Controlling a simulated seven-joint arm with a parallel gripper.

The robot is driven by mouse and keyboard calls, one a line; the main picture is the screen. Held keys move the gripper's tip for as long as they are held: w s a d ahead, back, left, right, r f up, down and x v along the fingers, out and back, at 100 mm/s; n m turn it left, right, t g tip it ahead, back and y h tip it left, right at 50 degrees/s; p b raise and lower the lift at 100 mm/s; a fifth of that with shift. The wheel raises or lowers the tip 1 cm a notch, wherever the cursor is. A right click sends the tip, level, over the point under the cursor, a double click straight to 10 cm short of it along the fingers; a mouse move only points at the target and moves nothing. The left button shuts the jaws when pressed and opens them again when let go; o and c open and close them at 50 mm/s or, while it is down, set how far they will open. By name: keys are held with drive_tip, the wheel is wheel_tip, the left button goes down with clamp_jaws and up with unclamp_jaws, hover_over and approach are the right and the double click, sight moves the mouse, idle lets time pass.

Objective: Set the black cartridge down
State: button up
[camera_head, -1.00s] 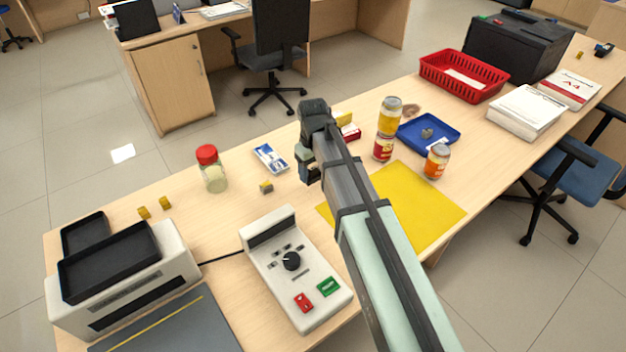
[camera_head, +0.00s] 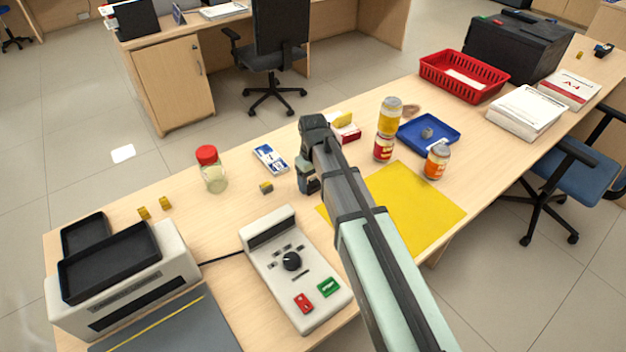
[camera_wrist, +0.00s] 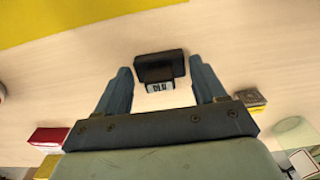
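The black cartridge (camera_wrist: 160,66), a small dark block with a pale lettered label, shows in the wrist view against the bare wood counter. My gripper (camera_wrist: 160,76) is open, with one finger on each side of the cartridge and a narrow gap at each side. The cartridge looks to be resting on the counter, though the contact under it is not clear. The cartridge cannot be made out there behind my arm.
The yellow mat (camera_head: 425,205) lies right of my gripper. A control box (camera_head: 292,270) stands nearer, a red-lidded jar (camera_head: 212,172) to the left. Stacked cans (camera_head: 387,130), another can (camera_head: 437,162) and a blue tray (camera_head: 445,138) are at right. Bare wood lies around the gripper.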

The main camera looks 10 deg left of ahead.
sight(313, 179)
drive_tip(key=shift+o, duration=1.3)
wheel_tip(313, 179, up, 12)
drive_tip(key=shift+r, duration=0.15)
